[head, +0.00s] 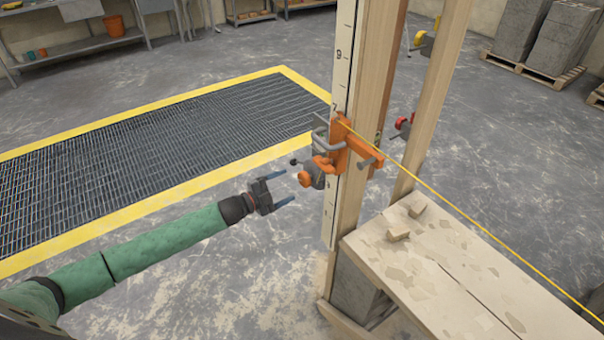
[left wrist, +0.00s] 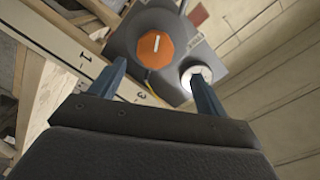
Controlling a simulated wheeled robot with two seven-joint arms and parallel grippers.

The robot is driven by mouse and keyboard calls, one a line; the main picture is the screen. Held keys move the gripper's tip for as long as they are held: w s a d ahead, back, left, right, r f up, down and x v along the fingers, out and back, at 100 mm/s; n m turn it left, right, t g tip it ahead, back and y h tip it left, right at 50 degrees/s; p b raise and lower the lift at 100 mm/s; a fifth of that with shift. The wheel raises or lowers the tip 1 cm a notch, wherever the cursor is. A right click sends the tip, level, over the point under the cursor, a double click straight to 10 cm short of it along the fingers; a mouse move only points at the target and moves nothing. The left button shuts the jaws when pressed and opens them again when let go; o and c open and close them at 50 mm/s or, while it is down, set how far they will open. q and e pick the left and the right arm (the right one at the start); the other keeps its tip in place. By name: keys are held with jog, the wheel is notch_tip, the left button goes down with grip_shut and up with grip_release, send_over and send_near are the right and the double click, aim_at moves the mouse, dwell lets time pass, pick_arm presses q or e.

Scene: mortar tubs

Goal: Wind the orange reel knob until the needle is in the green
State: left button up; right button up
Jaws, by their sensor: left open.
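The orange reel knob (head: 304,179) sits on a dark grey reel body (head: 317,174) clamped to a wooden post. In the left wrist view the knob (left wrist: 155,49) is an orange octagon with a white line, on the grey reel housing (left wrist: 130,35). A round white gauge (left wrist: 197,75) is beside it, partly hidden by my right-hand finger; its needle and green zone are too small to read. My left gripper (head: 288,188) is open and empty, just left of the knob and apart from it. My right gripper is not in view.
An orange clamp (head: 345,147) holds the reel to the post (head: 371,90) beside a numbered white scale (head: 343,55). A yellow line (head: 440,195) runs to the lower right above a plank bench (head: 440,265). A yellow-edged floor grate (head: 150,150) lies left; floor around my arm is clear.

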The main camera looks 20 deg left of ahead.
aim_at(302, 181)
pick_arm(q)
jog(key=w+d+n+p, duration=0.1)
jog(key=n, duration=0.3)
jog(key=w+d+f+n+p, duration=0.1)
jog(key=w+n, duration=0.1)
jog(key=n, duration=0.2)
jog(key=w+d+n, duration=0.1)
jog(key=n, duration=0.3)
jog(key=shift+w+d+f+n+p, duration=0.2)
jog(key=shift+d+n+p, duration=0.1)
jog(key=shift+n+p, duration=0.1)
jog(key=shift+w+d, duration=0.25)
jog(key=shift+w, duration=0.1)
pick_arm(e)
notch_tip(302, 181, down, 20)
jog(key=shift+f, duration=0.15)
pick_arm(q)
jog(key=shift+c, duration=0.5)
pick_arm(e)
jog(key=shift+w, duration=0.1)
